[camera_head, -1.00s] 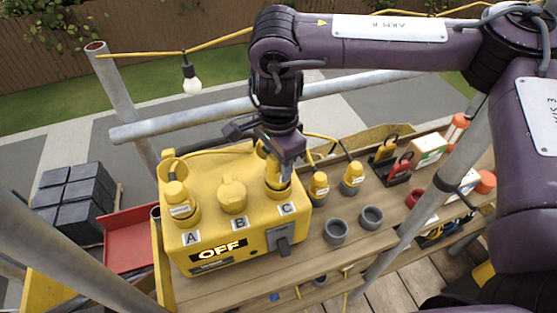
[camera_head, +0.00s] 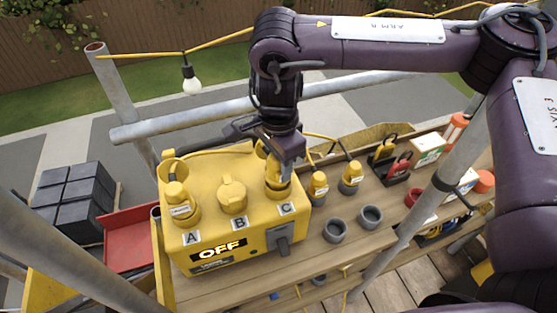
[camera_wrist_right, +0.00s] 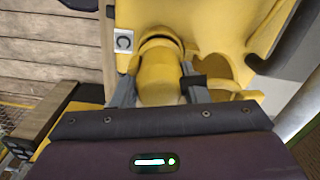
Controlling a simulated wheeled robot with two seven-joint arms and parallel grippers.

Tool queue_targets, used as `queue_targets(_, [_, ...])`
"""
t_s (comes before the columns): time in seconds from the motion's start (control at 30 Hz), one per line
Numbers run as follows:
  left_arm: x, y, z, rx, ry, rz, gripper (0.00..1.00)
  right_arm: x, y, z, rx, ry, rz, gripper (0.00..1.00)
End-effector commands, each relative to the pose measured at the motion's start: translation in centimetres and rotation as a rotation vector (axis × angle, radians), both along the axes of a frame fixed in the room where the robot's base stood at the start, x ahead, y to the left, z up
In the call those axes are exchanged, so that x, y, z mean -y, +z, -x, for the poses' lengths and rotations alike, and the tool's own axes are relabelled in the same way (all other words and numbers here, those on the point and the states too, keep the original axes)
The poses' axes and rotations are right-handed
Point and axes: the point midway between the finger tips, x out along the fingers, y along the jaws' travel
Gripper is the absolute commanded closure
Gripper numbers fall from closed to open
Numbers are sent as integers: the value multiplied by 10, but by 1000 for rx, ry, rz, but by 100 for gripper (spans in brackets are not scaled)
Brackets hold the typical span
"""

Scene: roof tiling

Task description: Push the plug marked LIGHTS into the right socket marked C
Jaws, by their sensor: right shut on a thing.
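The yellow power box (camera_head: 205,245) stands on the wooden shelf, with sockets labelled A, B and C and a sign reading OFF. My right gripper (camera_head: 277,160) is above socket C (camera_head: 278,188), shut on a yellow plug (camera_head: 272,172). The plug points down at the socket mouth; how deep it sits I cannot tell. Its label is hidden. The right wrist view shows the yellow plug (camera_wrist_right: 158,75) between the two grey fingers (camera_wrist_right: 160,90), beside the C label (camera_wrist_right: 124,40). Another labelled yellow plug (camera_head: 177,197) is in socket A. My left gripper is not in view.
Socket B (camera_head: 232,195) has a yellow cover. Two yellow plugs (camera_head: 319,184) (camera_head: 351,174) stand in grey holders right of the box, near empty grey cups (camera_head: 335,231) (camera_head: 370,217). A grey lever (camera_head: 280,238) is on the box front. A scaffold pole (camera_head: 420,210) crosses the shelf.

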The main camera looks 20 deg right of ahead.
Motion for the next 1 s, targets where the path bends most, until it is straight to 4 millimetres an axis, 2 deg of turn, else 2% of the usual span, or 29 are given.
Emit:
queue_targets(0.4, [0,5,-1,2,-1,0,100,0,1,0,1,0,0,87])
queue_targets(1.0, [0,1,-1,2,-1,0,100,0,-6,0,1,0,0,87])
